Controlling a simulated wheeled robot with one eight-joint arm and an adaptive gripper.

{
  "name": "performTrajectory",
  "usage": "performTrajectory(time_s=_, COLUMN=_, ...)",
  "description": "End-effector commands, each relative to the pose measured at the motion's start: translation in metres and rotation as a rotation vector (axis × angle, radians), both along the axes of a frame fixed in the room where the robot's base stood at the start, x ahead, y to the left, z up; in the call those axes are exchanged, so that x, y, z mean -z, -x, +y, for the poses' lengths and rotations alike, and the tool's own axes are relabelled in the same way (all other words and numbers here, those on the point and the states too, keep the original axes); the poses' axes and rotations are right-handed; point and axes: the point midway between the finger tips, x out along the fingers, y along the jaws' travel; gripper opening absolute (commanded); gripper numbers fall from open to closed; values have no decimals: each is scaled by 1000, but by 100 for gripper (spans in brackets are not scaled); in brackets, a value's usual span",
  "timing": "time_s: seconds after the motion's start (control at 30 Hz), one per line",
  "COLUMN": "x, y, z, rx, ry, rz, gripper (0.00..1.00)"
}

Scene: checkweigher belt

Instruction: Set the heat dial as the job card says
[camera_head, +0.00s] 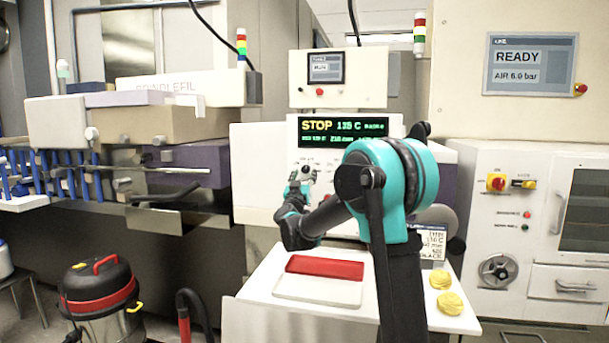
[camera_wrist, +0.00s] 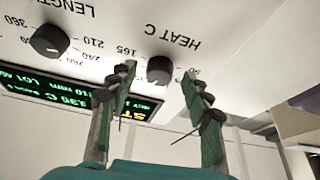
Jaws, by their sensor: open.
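The heat dial (camera_wrist: 159,70) is a black knob under the words HEAT C on the white panel, which shows upside down in the wrist view. My gripper (camera_wrist: 158,80) is open. Its fingertips stand either side of the heat dial in the picture, with gaps on both sides. In the head view my gripper (camera_head: 301,187) is at the panel below the display (camera_head: 343,131), which reads STOP and about 135 C. The job card (camera_head: 433,244) stands on the white table; its small print seems to give about 130 C and BLACK.
The black length dial (camera_wrist: 49,40) is beside the heat dial. The white table (camera_head: 258,311) holds a red-and-white tray (camera_head: 318,289) and yellow coils (camera_head: 450,303). A vacuum cleaner (camera_head: 100,295) stands at lower left. A cabinet (camera_head: 519,230) with a red-and-yellow switch stands at right.

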Motion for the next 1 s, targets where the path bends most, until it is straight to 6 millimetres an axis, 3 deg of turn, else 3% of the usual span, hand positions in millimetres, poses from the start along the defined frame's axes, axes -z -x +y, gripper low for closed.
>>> performTrajectory(time_s=0.37, x=-2, y=-5, z=-2, rx=0, ry=0, rz=0, gripper=50)
performTrajectory(time_s=0.77, x=-2, y=-5, z=-2, rx=0, ry=0, rz=0, gripper=1)
performTrajectory(time_s=1.0, x=-2, y=-5, z=-1, rx=0, ry=-18, rz=-6, gripper=0)
